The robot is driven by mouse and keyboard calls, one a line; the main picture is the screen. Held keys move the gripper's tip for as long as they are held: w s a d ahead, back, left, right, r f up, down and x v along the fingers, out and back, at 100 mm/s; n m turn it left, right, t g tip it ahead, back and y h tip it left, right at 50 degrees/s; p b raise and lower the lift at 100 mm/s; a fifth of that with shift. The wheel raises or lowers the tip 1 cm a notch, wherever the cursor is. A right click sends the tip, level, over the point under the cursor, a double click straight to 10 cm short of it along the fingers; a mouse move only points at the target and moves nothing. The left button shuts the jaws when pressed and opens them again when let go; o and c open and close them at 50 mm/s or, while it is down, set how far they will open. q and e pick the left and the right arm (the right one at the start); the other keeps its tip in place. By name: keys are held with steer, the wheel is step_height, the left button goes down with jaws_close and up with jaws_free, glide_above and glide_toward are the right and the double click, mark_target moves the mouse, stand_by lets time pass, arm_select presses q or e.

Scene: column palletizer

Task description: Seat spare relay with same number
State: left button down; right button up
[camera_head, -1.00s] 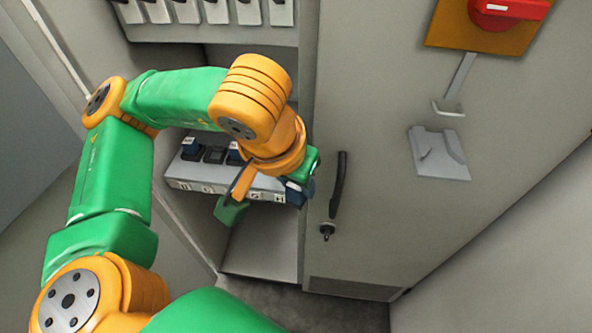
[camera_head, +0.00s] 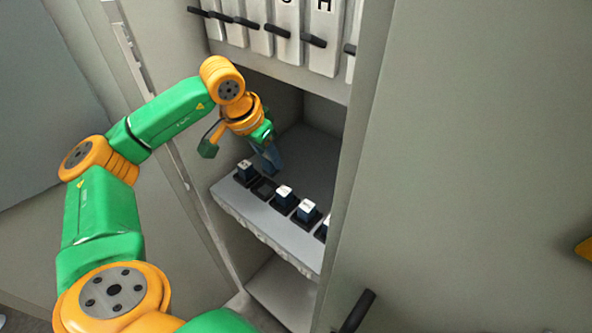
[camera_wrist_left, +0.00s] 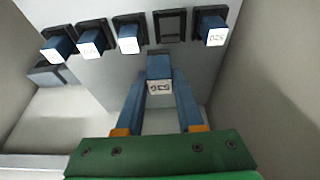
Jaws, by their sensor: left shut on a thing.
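My left gripper (camera_head: 272,168) is inside the cabinet, above the relay shelf. In the left wrist view its two blue fingers (camera_wrist_left: 160,82) are shut on a blue relay (camera_wrist_left: 160,68) with a white numbered face; the digits are too small to read surely. An empty dark socket (camera_wrist_left: 170,26) lies just beyond the held relay, which is apart from it. It also shows in the head view (camera_head: 264,188). One seated relay (camera_wrist_left: 212,30) is right of the socket, and several others, including the nearest one (camera_wrist_left: 128,38), are left of it.
The grey shelf (camera_head: 255,218) carries the row of sockets. Cabinet side walls and a door panel (camera_head: 450,150) bound the opening. Levers on lettered panels (camera_head: 288,25) hang above it. A grey block (camera_wrist_left: 46,76) shows at left in the wrist view.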

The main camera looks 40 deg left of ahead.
arm_select(q)
steer(key=f+b, duration=0.1)
steer(key=a+f+b, duration=0.1)
steer(key=f+b, duration=0.1)
steer(key=a+f+b, duration=0.1)
steer(key=shift+s+a+f+b, duration=0.1)
steer(key=shift+s+f+b, duration=0.2)
steer(key=shift+f, duration=0.1)
steer(key=shift+f+b, duration=1)
steer(key=shift+f, duration=0.25)
arm_select(e)
step_height(320, 180, down, 7)
steer(key=shift+w+r, duration=0.2)
steer(key=shift+w, duration=0.1)
arm_select(q)
steer(key=shift+f, duration=0.2)
arm_select(e)
steer(key=shift+f, duration=0.1)
arm_select(q)
steer(key=shift+c, duration=2.2)
jaws_free()
steer(key=shift+r, duration=0.1)
